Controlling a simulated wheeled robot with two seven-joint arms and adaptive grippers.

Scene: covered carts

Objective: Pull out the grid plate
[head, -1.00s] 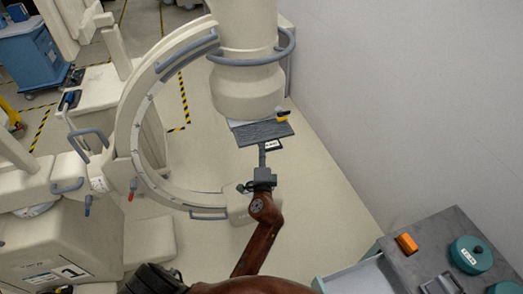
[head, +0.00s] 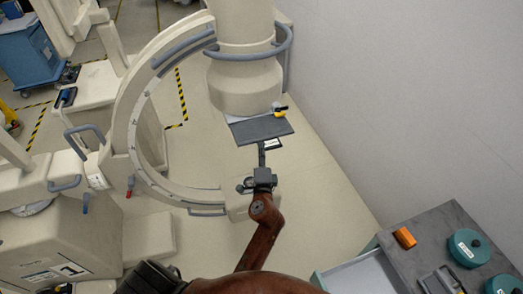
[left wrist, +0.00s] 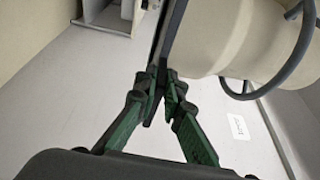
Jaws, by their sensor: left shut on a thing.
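The grid plate (head: 262,130) is a flat dark grey slab just below the round cream housing (head: 245,82) of the C-shaped machine in the head view. Its near edge faces me, and a narrow dark piece runs from it towards my left gripper. My left gripper (head: 262,158) is at that near side, shut on the plate. In the left wrist view the plate (left wrist: 174,28) is seen nearly edge-on, and the green-and-black fingers (left wrist: 160,88) close together at its near end. The exact grip contact is partly hidden. My right gripper is not in view.
A small yellow-and-black part (head: 279,110) sits at the plate's far right corner. The machine's C-shaped arm (head: 130,125) curves on the left. A grey-topped cart (head: 425,250) with an orange block (head: 404,237) stands at lower right. Floor (head: 325,200) between machine and cart is clear.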

